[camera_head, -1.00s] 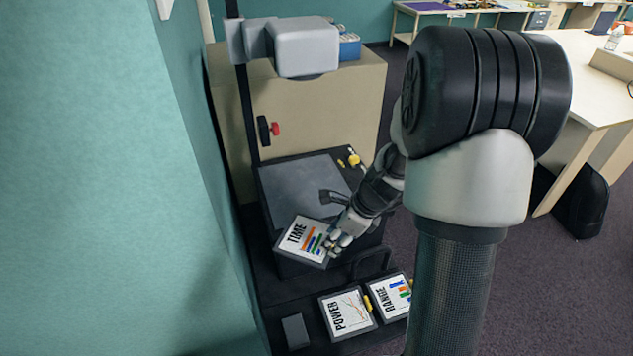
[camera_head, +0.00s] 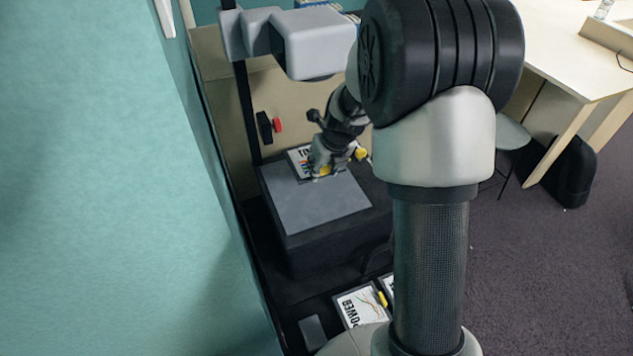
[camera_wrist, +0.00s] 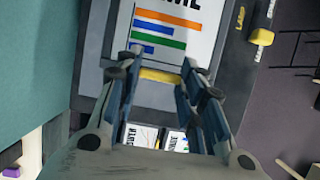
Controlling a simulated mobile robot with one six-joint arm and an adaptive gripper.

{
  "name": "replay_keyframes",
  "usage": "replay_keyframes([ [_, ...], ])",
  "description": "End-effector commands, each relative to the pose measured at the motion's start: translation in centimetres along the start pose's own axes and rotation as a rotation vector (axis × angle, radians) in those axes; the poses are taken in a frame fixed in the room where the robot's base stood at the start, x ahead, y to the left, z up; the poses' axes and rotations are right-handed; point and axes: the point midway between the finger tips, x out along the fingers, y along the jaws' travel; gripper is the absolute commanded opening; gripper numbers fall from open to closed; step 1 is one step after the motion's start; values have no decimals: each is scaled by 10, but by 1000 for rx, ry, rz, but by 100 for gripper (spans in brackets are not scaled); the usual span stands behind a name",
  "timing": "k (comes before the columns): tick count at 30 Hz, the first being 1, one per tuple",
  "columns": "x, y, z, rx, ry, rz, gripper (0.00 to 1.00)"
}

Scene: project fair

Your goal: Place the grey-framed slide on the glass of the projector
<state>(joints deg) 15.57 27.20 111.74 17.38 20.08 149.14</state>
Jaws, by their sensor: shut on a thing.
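The slide marked TIME (camera_head: 297,158), white with coloured bars and a grey frame, is in my gripper (camera_head: 328,172). In the wrist view, my gripper (camera_wrist: 160,75) is shut on the yellow tab at the near edge of the slide (camera_wrist: 172,32). The projector's grey glass (camera_head: 318,207) lies flat on its dark box. The slide is over the far left part of the glass, towards the back edge. I cannot tell whether it touches the glass. My gripper hides part of the slide in the head view.
The projector head (camera_head: 312,45) overhangs the back on a black post (camera_head: 241,110). A slide marked POWER (camera_head: 360,307) lies on the low shelf in front, with another partly hidden beside it. A teal wall (camera_head: 100,150) is close on the left.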

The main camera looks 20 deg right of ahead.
Motion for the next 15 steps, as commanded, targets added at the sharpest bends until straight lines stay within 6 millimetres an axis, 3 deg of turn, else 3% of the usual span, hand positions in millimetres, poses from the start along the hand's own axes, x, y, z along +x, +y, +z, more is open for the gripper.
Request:
replay_keyframes([
  [15, 76, 0, -32, 5, 3, -1, 8],
])
